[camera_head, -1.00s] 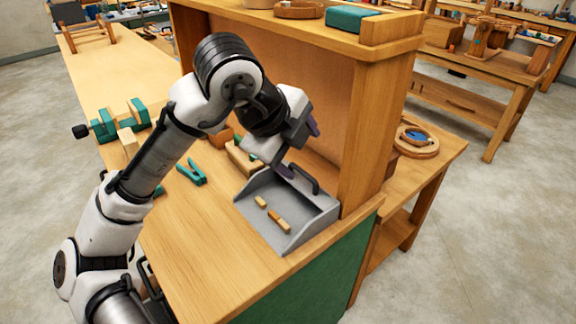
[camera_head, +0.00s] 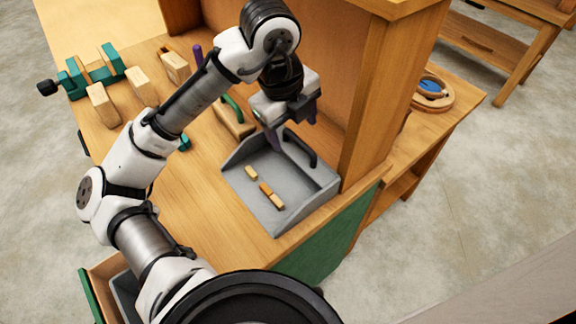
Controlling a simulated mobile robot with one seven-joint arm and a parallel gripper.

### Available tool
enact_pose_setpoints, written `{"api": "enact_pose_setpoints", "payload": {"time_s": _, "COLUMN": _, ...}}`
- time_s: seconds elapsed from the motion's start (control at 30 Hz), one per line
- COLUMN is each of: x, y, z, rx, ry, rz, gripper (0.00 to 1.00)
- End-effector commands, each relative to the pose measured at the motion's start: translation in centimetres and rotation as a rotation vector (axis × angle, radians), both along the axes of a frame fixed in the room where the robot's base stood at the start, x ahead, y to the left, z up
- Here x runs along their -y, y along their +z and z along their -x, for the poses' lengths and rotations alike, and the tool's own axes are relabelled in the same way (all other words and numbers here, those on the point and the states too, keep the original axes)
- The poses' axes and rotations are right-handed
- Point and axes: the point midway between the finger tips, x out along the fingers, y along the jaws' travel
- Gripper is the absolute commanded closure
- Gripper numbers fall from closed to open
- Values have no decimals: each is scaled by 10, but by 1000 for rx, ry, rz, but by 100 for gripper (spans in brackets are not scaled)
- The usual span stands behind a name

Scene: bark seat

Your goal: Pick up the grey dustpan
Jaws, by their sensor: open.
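The grey dustpan (camera_head: 298,186) lies on the wooden bench top near its right front corner, beside the upright wooden panel. Its black handle (camera_head: 301,147) arches at the back edge. A few small wooden pieces (camera_head: 271,195) lie in the pan. My gripper (camera_head: 294,142) is just above the back of the dustpan, close to the handle. Its purple fingers point down and are apart. I cannot tell whether a finger touches the handle.
A wooden panel (camera_head: 372,95) rises right behind the dustpan. A green clamp (camera_head: 92,75) and wooden blocks (camera_head: 142,86) stand at the back left. A drawer (camera_head: 104,268) is open at the lower left.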

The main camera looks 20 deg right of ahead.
Motion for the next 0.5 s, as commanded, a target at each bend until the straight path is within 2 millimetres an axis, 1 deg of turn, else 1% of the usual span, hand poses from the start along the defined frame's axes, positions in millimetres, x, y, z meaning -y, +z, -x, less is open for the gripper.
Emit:
{"api": "enact_pose_setpoints", "payload": {"time_s": 0.03, "x": 1, "y": -8, "z": 0, "rx": -3, "ry": 1, "rz": 1, "gripper": 31}}
{"api": "enact_pose_setpoints", "payload": {"time_s": 0.1, "x": 3, "y": -15, "z": -1, "rx": -1, "ry": 2, "rz": 1, "gripper": 31}}
{"api": "enact_pose_setpoints", "payload": {"time_s": 0.33, "x": 6, "y": -30, "z": -2, "rx": -1, "ry": 1, "rz": -1, "gripper": 31}}
{"api": "enact_pose_setpoints", "payload": {"time_s": 0.5, "x": 11, "y": -54, "z": -2, "rx": -2, "ry": 2, "rz": 0, "gripper": 31}}
